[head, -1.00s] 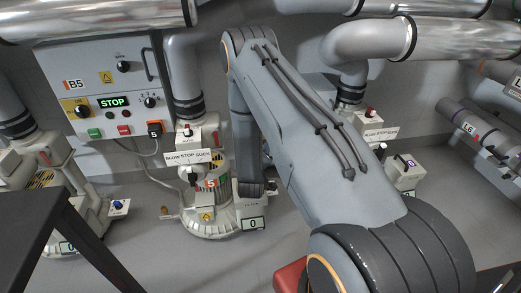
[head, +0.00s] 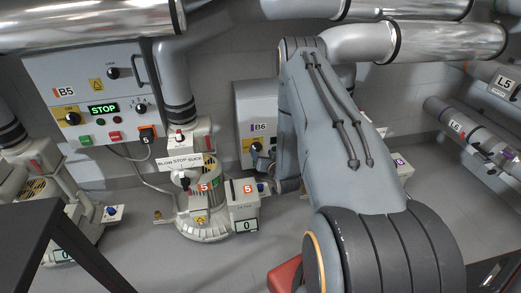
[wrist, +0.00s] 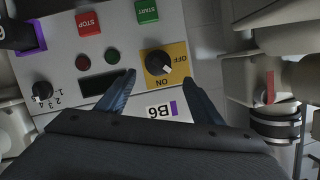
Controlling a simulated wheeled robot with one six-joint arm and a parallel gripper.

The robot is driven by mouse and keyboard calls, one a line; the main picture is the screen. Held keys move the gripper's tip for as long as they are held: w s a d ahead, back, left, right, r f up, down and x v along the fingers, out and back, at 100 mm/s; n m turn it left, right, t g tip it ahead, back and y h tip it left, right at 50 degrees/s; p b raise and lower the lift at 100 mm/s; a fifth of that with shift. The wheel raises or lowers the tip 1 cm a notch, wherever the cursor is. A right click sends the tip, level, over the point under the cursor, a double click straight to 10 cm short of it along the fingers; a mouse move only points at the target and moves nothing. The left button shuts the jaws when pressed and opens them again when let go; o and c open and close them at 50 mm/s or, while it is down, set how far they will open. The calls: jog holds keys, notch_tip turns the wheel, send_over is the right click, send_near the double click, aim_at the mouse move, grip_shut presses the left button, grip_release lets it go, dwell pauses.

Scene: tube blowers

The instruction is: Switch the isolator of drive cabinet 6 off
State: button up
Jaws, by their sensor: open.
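Drive cabinet B6 (head: 256,105) stands at the back wall, partly hidden behind my arm in the head view. In the wrist view its panel (wrist: 100,55) appears upside down with the B6 label. The isolator (wrist: 158,63) is a black knob on a yellow plate marked ON and OFF. Its white mark seems to lie towards the lower right, between the labels; I cannot tell its setting for sure. My gripper (wrist: 157,79) is open and empty, its two blue fingers either side of the plate's lower part, apparently short of the knob.
On B6 are a red STOP button (wrist: 88,22), a green START button (wrist: 147,11), a dark display (wrist: 104,85) and a numbered selector (wrist: 42,91). Cabinet B5 (head: 100,75) stands left, its display reading STOP. Blower 5 (head: 205,205) and pipework (wrist: 278,100) stand close by.

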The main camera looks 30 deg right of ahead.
aim_at(259, 149)
jog(key=w+m+y, duration=0.1)
jog(key=w+d+f+m+b, duration=0.1)
jog(key=w, duration=0.1)
jog(key=w+f+m+y, duration=0.1)
jog(key=w, duration=0.1)
jog(key=shift+d+f+m+y, duration=0.2)
jog(key=shift+d+m+y, duration=0.1)
jog(key=shift+m, duration=0.1)
dwell(0.4)
jog(key=c, duration=1)
